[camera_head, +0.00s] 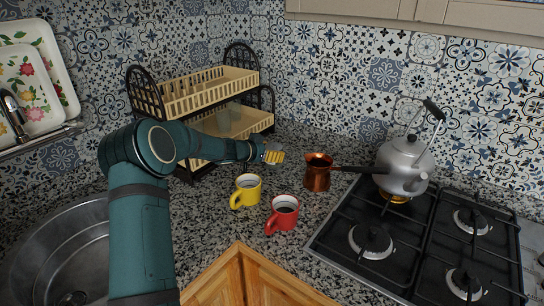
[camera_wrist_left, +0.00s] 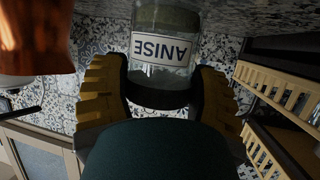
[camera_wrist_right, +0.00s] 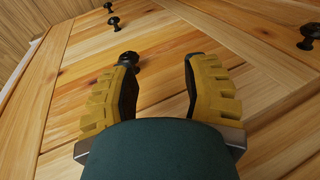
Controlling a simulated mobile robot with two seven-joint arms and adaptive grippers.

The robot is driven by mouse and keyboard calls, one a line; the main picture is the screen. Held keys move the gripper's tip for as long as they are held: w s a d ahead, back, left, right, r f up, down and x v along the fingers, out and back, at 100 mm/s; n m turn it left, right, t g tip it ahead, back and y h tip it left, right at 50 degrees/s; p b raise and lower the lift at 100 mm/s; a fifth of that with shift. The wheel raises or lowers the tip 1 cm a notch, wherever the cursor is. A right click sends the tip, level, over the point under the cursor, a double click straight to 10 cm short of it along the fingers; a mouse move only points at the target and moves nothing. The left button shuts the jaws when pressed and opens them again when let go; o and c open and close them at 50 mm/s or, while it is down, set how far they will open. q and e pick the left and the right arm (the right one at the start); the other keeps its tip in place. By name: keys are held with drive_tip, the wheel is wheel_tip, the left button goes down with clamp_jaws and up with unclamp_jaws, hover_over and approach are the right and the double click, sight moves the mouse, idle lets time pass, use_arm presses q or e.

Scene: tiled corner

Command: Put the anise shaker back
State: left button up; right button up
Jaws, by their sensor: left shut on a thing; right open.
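The anise shaker (camera_wrist_left: 166,48) is a clear glass jar with a white ANISE label, upside down in the left wrist view. My left gripper (camera_wrist_left: 163,88) is shut on it, one finger on each side. In the head view my left gripper (camera_head: 273,154) is over the counter between the rack and the copper pot, and the shaker is hidden there. I cannot tell whether the shaker touches the counter. My right gripper (camera_wrist_right: 160,75) is open and empty in front of a wooden cabinet door (camera_wrist_right: 160,30). It is not in the head view.
A two-tier cream and black rack (camera_head: 205,97) stands at the back left. A copper pot (camera_head: 317,176), a yellow mug (camera_head: 246,191) and a red mug (camera_head: 283,213) stand on the counter. A kettle (camera_head: 402,164) is on the stove (camera_head: 420,240). A sink (camera_head: 60,240) lies left.

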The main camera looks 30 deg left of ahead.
use_arm(q)
drive_tip(key=shift+f, duration=0.45)
drive_tip(key=shift+f, duration=0.2)
drive_tip(key=o, duration=1.3)
drive_tip(key=shift+c, duration=0.2)
drive_tip(key=shift+r, duration=0.3)
drive_tip(key=v, duration=1.2)
drive_tip(key=shift+b, duration=0.35)
